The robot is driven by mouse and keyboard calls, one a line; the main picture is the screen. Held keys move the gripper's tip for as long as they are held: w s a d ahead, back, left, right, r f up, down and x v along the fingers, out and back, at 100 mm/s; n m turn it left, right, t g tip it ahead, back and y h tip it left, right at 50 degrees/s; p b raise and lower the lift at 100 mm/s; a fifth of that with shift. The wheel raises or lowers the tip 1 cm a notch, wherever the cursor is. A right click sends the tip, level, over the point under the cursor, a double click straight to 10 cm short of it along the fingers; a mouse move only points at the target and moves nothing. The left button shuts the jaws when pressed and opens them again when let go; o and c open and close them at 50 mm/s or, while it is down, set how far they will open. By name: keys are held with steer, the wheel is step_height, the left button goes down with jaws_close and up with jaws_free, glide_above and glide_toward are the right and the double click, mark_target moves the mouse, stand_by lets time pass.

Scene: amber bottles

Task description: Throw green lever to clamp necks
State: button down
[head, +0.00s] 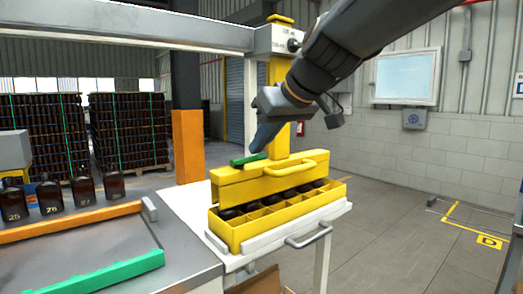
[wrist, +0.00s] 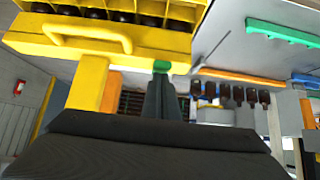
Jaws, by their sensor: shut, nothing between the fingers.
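The green lever (head: 248,159) sticks out at the left on top of the yellow clamp head (head: 268,181). In the wrist view, the end of the green lever (wrist: 162,67) shows right at the tips of my gripper (wrist: 162,78). In the head view my gripper (head: 258,148) points down beside the lever, close to it; I cannot tell whether they touch. My gripper is shut with nothing in it. Below the clamp head, a yellow divided crate (head: 242,236) holds several dark bottles, whose necks are mostly hidden by the head.
A yellow post (head: 279,72) rises behind the clamp head, and a yellow handle (head: 297,165) runs along its front. Several amber bottles (head: 82,191) stand on the left bench between an orange rail (head: 70,221) and the back. A green rail (head: 105,276) lies nearer. Open floor is at right.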

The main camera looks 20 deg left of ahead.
steer(key=shift+s+d+f, duration=0.1)
steer(key=shift+d+f, duration=0.1)
steer(key=shift+f, duration=0.35)
steer(key=r+p, duration=0.1)
steer(key=a+r+p, duration=0.1)
steer(key=r, duration=0.1)
steer(key=r+p, duration=0.1)
steer(key=r, duration=0.1)
steer(key=shift+w+a, duration=0.25)
steer(key=shift+w, duration=0.05)
steer(key=s+d+f+b+v, duration=0.1)
steer(key=b+v, duration=0.2)
steer(key=v, duration=0.7)
steer(key=w+d+f+m+h, duration=0.3)
steer(key=d+f, duration=0.6)
steer(key=f, duration=0.3)
steer(key=w+d+f+m+h, duration=0.2)
steer(key=d+f+m, duration=0.1)
steer(key=d+f, duration=0.8)
steer(key=s+d+f+m+g+h, duration=0.1)
steer(key=s+d+f+m+g, duration=0.1)
steer(key=s+d+f, duration=0.5)
steer(key=s+d+f+m+g+h, duration=0.2)
steer(key=s+d+f+m, duration=0.2)
steer(key=s+d+f, duration=0.3)
steer(key=d+f, duration=0.4)
steer(key=f, duration=0.4)
steer(key=shift+s+f+m, duration=0.2)
steer(key=shift+s+m, duration=0.1)
